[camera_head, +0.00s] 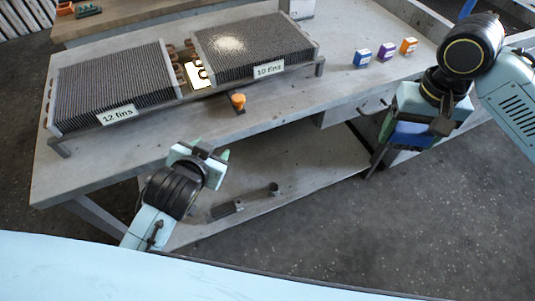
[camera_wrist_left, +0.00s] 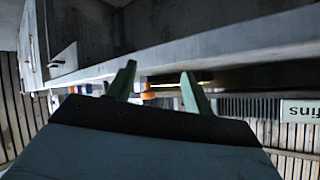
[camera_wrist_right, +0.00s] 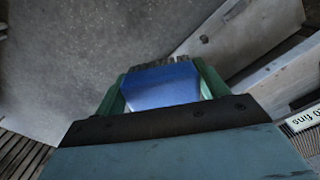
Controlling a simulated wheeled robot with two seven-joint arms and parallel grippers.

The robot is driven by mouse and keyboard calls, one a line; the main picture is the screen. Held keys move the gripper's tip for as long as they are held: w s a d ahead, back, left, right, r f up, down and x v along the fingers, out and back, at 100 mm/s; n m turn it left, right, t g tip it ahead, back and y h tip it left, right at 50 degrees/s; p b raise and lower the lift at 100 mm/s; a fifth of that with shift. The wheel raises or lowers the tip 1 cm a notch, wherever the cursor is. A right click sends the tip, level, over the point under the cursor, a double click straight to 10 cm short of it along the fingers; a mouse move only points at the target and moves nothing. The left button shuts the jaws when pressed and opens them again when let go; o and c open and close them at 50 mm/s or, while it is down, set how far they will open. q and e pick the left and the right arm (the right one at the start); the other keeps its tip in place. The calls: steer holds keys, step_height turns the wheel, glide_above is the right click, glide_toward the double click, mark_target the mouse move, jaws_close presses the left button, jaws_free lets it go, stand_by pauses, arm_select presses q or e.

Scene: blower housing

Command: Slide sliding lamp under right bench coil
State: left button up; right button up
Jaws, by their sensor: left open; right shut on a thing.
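The sliding lamp shows as a lit panel (camera_head: 198,75) in the gap between the two finned coils, partly hidden under them. An orange knob (camera_head: 238,100) on a dark base stands in front of the right coil (camera_head: 255,48), labelled "10 fins". My left gripper (camera_head: 203,152) is open and empty in front of the bench's front edge; its parted fingers also show in the left wrist view (camera_wrist_left: 160,82).
The left coil (camera_head: 115,85), labelled "12 fins", stands on the grey bench (camera_head: 140,150). A pale speckled patch lies on the right coil's top. Small blue (camera_head: 362,58), purple (camera_head: 386,50) and orange (camera_head: 408,46) boxes stand at the bench's right. The bench front is mostly clear.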

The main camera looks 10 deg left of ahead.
arm_select(q)
step_height(320, 180, down, 9)
steer(key=s+g, duration=0.2)
steer(key=shift+s+a+f, duration=0.2)
steer(key=shift+s+a, duration=0.05)
steer(key=shift+a, duration=0.1)
arm_select(e)
steer(key=shift+f, duration=0.25)
